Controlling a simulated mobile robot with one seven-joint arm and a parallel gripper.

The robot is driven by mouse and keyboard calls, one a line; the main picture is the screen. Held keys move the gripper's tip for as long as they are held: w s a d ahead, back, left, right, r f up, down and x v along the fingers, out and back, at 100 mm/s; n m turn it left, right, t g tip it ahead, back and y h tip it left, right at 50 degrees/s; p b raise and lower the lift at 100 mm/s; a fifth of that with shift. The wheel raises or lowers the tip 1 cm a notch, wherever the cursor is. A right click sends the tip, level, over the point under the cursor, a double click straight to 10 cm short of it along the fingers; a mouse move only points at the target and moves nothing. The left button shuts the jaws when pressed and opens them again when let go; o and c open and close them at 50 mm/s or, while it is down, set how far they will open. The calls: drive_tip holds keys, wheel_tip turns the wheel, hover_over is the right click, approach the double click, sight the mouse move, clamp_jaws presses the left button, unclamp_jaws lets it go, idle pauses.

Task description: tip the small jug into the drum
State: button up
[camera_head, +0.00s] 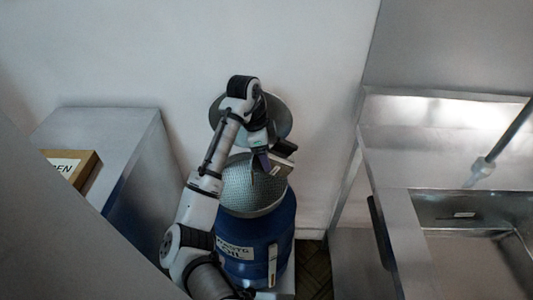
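The blue drum (255,240) stands against the wall in the middle, with a partly readable label ending in "OIL" on its front. A round mesh strainer (240,192) sits over its mouth, so the inside of the drum is hidden. My gripper (270,165) points down just above the back right part of the strainer. Its fingers are small and dark here, and I cannot tell whether they are open or shut, or whether they hold anything. I cannot make out the small jug clearly in this view.
A round metal lid (280,115) is behind the drum by the wall. A grey cabinet (105,135) with a lettered box (88,160) is at left. At right are a steel fryer basin (470,250) and a rod-like pipe (500,145). A little tiled floor (311,265) shows.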

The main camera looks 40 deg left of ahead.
drive_tip(key=shift+s+a+f+t+h+b, duration=0.15)
drive_tip(key=shift+a+f+t+h+b, duration=0.25)
drive_tip(key=shift+b, duration=0.55)
drive_tip(key=shift+s+a+f+t+h+b, duration=0.15)
drive_tip(key=shift+f+h+b, duration=0.3)
drive_tip(key=shift+b, duration=0.45)
drive_tip(key=shift+s+r+t+h+p, duration=0.1)
drive_tip(key=shift+r+t+h+p, duration=0.2)
drive_tip(key=shift+t+h+p, duration=0.05)
drive_tip(key=shift+s+a+r+t+h+p, duration=0.2)
drive_tip(key=shift+s+a+t+h+p, duration=0.15)
drive_tip(key=shift+a+t+h, duration=0.35)
drive_tip(key=shift+s+a+f+t+h+b, duration=0.1)
drive_tip(key=shift+s+a+t+h, duration=0.4)
drive_tip(key=shift+h, duration=0.35)
drive_tip(key=shift+s+a+t+h+b, duration=0.1)
drive_tip(key=shift+s+a+t+h, duration=0.15)
drive_tip(key=shift+t+h, duration=0.45)
drive_tip(key=shift+s+a+f+t+h+b, duration=0.1)
drive_tip(key=shift+s+a+t+h, duration=0.25)
drive_tip(key=shift+h, duration=0.6)
drive_tip(key=shift+r, duration=0.15)
wheel_tip(320, 180, up, 10)
drive_tip(key=g+y+p, duration=0.9)
drive_tip(key=g+y, duration=0.4)
drive_tip(key=y, duration=0.5)
drive_tip(key=shift+p, duration=0.4)
